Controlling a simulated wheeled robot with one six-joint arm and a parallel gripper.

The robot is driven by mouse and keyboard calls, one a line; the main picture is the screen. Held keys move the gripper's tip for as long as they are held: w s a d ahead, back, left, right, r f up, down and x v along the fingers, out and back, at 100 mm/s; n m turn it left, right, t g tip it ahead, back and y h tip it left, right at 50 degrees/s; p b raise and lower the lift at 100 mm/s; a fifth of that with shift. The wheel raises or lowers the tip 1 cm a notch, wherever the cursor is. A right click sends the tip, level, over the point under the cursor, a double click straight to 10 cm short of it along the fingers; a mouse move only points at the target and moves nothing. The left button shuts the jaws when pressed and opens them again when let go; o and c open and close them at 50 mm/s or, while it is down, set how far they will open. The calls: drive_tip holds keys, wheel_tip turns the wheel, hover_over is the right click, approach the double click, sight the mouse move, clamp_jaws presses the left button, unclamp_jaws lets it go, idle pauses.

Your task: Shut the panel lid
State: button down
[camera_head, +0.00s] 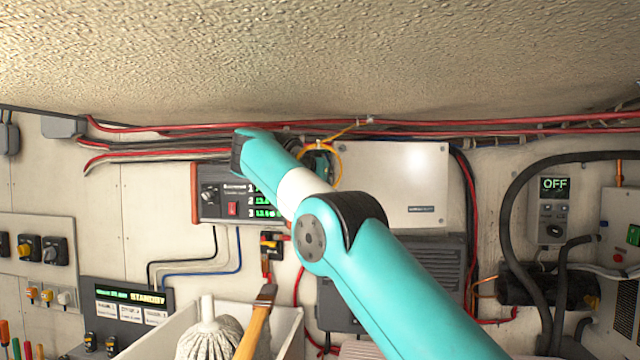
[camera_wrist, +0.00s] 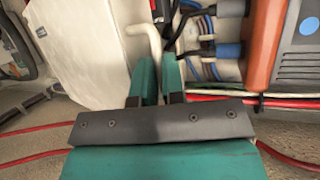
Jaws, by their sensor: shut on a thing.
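The panel lid (camera_head: 400,175) is a pale cream sheet with a small dark label on the back wall, right of my forearm in the head view. It looks swung open: in the wrist view the lid (camera_wrist: 85,45) stands at the left and wiring shows beside it. A pale bent handle (camera_wrist: 144,32) runs by the lid's edge, down between my fingers. My gripper (camera_wrist: 159,72) is shut on this handle. In the head view my arm mostly hides the gripper and the handle. The lid's exact angle is hard to tell.
A display unit with orange ends (camera_head: 209,193) is left of the lid; its orange end (camera_wrist: 264,42) is close by in the wrist view. Blue and grey wires (camera_wrist: 205,45) lie beside my fingers. Red cables (camera_head: 480,123) run above. A bin (camera_head: 160,335) holds a brush and a mop head.

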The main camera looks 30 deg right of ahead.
drive_tip(key=c, duration=1.2)
unclamp_jaws()
drive_tip(key=shift+a, duration=0.1)
drive_tip(key=v, duration=0.7)
drive_tip(key=shift+s+a+r, duration=0.1)
drive_tip(key=shift+s+a, duration=0.05)
drive_tip(key=shift+a, duration=0.05)
